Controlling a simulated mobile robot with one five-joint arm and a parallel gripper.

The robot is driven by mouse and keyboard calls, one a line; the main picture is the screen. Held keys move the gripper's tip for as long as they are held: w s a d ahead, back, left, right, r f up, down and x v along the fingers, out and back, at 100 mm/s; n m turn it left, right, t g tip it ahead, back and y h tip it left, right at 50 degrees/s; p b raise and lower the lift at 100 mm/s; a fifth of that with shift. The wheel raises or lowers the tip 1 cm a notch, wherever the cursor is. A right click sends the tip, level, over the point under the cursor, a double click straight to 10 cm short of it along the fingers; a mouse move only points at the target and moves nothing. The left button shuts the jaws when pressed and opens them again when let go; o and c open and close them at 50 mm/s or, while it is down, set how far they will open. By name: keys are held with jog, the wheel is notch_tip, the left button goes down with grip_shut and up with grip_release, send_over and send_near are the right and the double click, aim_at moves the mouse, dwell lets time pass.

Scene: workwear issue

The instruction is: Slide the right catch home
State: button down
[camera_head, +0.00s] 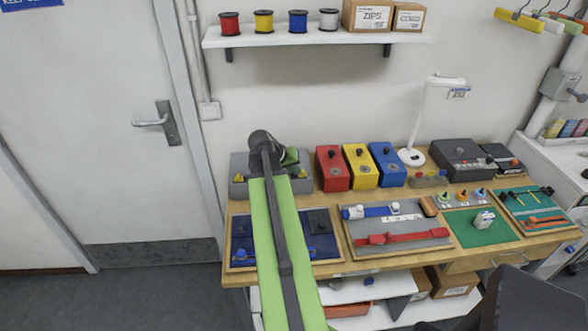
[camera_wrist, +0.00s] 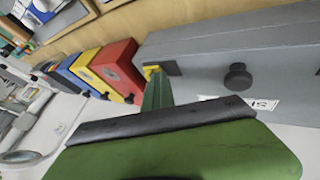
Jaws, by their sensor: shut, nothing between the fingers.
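A grey box (camera_head: 240,163) stands at the back left of the bench; its front, with a black knob (camera_wrist: 237,77) and a white label, fills the right of the wrist view. A small yellow catch (camera_wrist: 152,70) sits beside a dark plate at the box end nearer the red box. A yellow spot, likely this right catch (camera_head: 302,174), also shows in the head view. My gripper (camera_wrist: 157,92) is shut and empty, its green fingers pointing at the yellow catch, very close; I cannot tell whether they touch. In the head view my arm hides the middle of the grey box.
Red (camera_head: 332,168), yellow (camera_head: 360,166) and blue (camera_head: 387,164) boxes stand just right of the grey box. A blue tray (camera_head: 320,245) and a grey tray (camera_head: 400,216) lie in front. A white lamp (camera_head: 412,156) stands behind. The air above the bench is clear.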

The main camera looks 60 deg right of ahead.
jog(key=shift+s, duration=0.1)
jog(key=w+a, duration=0.1)
jog(key=w, duration=0.1)
jog(key=w+a+r+p, duration=0.1)
jog(key=a, duration=0.1)
jog(key=shift+w+a, duration=0.15)
jog(key=shift+w, duration=0.2)
jog(key=s+p+v, duration=0.1)
jog(key=p+v, duration=0.6)
jog(key=v, duration=0.1)
jog(key=shift+w+a+r, duration=0.2)
jog(key=shift+w+r, duration=0.1)
jog(key=shift+w, duration=0.05)
jog(key=shift+w, duration=0.1)
